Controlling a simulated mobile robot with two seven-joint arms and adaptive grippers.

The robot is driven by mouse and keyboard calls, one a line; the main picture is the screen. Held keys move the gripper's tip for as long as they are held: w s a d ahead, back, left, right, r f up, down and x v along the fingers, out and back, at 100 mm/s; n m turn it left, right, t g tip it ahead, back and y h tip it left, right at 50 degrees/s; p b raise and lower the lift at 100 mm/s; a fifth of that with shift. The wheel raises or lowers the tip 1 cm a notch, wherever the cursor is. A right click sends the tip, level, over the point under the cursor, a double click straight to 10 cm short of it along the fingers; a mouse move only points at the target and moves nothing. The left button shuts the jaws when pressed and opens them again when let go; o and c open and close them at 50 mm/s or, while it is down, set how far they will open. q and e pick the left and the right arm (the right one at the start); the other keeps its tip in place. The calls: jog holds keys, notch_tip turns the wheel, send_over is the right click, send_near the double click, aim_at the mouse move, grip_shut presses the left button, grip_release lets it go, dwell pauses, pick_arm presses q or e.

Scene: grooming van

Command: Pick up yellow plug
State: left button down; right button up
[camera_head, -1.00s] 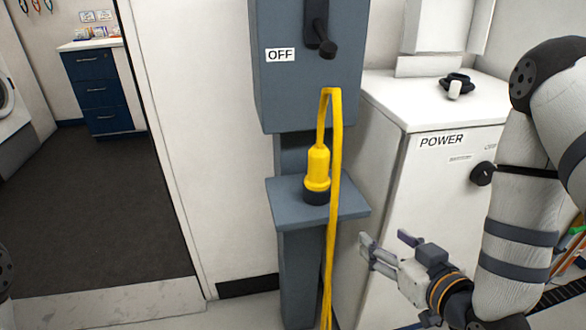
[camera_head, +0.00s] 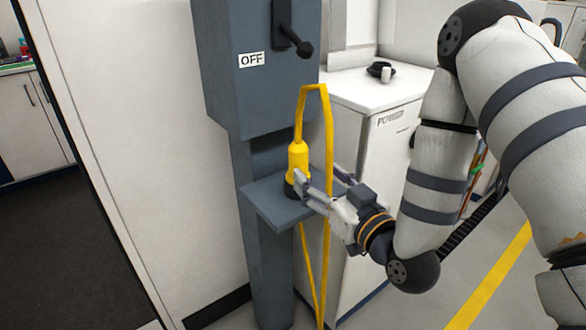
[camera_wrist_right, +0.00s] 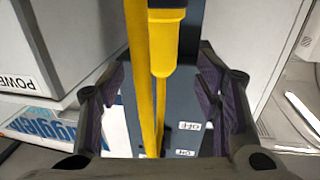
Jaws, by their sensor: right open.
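The yellow plug (camera_head: 298,158) stands upright on the small grey shelf (camera_head: 270,208) of the grey post, in a dark base. Its yellow cable loops up from the top and hangs down in front of the shelf. My right gripper (camera_head: 318,182) is open beside the plug's lower right side, its fingers pointing at it. In the right wrist view the plug (camera_wrist_right: 166,45) is at the top centre, ahead of and between the open fingers (camera_wrist_right: 168,100), with the cable crossing in front. I cannot tell whether a finger touches it. My left gripper is not in view.
A grey box with an OFF label (camera_head: 252,60) and a dark lever (camera_head: 291,35) is above the shelf. A white cabinet (camera_head: 345,130) stands close to the right, a small dark item (camera_head: 380,71) on top. Open floor lies at the far left and lower right.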

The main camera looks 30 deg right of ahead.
aim_at(303, 165)
jog(key=w, duration=0.9)
jog(key=shift+d+f+b, duration=0.25)
jog(key=shift+f+b, duration=0.1)
jog(key=shift+b, duration=0.05)
jog(key=shift+s, duration=0.1)
grip_shut()
